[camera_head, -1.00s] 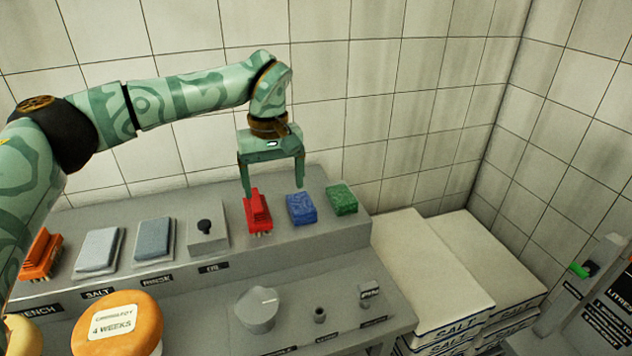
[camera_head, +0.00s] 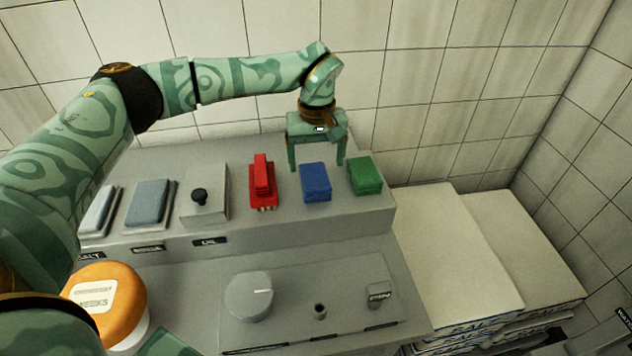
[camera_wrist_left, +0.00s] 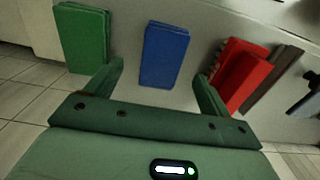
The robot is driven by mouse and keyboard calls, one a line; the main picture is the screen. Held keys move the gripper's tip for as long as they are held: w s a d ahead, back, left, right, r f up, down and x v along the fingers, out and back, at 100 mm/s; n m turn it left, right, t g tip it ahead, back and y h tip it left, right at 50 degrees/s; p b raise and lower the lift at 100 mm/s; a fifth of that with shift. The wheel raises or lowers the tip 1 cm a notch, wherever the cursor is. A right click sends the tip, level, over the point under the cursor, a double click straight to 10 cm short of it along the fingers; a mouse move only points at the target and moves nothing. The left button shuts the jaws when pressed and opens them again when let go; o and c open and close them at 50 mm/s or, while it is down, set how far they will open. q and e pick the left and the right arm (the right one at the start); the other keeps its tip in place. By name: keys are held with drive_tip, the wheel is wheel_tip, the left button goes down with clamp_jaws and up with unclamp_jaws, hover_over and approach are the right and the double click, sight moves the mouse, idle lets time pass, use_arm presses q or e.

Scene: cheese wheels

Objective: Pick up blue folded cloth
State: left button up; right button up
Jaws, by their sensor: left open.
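The blue folded cloth (camera_head: 316,182) lies on the raised grey shelf, between a red brush and a green folded cloth. My left gripper (camera_head: 316,166) is open and empty, above and just behind the blue cloth in the head view. In the left wrist view the blue cloth (camera_wrist_left: 164,54) shows ahead of the gap between the two fingers (camera_wrist_left: 158,85), apart from them. My right gripper is not seen clearly in any view.
The red brush (camera_head: 262,182) stands left of the blue cloth and the green cloth (camera_head: 365,176) right of it, both close. Salt sacks (camera_head: 455,255) are stacked at right. The tiled wall is behind.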

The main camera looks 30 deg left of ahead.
sight(316, 179)
use_arm(q)
drive_tip(key=shift+s+f, duration=0.2)
drive_tip(key=shift+f, duration=0.1)
wheel_tip(316, 179, down, 5)
drive_tip(key=shift+s+d+r+b, duration=0.1)
drive_tip(key=shift+s+b, duration=0.05)
drive_tip(key=shift+b, duration=0.25)
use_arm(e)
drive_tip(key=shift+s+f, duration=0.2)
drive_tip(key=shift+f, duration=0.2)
use_arm(q)
drive_tip(key=shift+r, duration=0.1)
drive_tip(key=shift+c, duration=0.3)
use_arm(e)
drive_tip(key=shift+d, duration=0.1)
use_arm(q)
drive_tip(key=c, duration=1)
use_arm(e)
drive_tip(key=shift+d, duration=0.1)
